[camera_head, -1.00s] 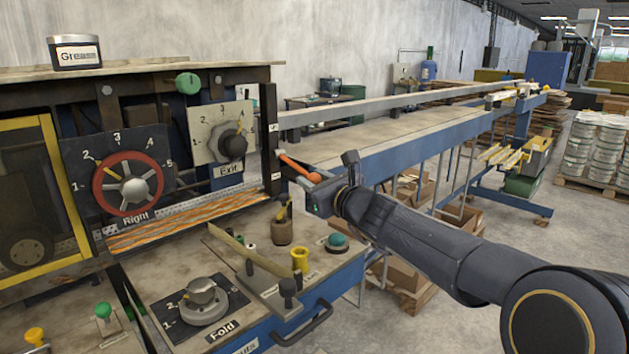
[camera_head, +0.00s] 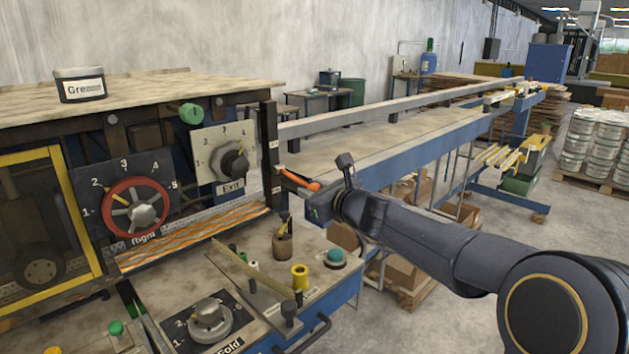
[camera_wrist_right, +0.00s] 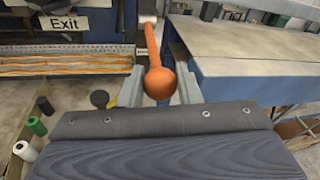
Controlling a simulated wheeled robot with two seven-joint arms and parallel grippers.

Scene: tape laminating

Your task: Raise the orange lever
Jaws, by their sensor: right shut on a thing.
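The orange lever (camera_head: 300,181) sticks out from the dark post at the right end of the machine, beside the Exit dial. In the head view it slopes down to the right and its round knob is at my right gripper (camera_head: 310,197). In the right wrist view the lever's knob (camera_wrist_right: 160,82) sits between the two grey fingers of my right gripper (camera_wrist_right: 158,88), which is shut on it. The lever's shaft runs up from the knob in that view. My left gripper is not in view.
The Exit dial (camera_head: 232,163) and red-ringed Right dial (camera_head: 136,205) are left of the lever. Below is a bench with the Fold dial (camera_head: 210,320), a teal button (camera_head: 335,257) and a yellow spool (camera_head: 299,277). A long blue-framed conveyor (camera_head: 400,150) extends behind my right arm.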

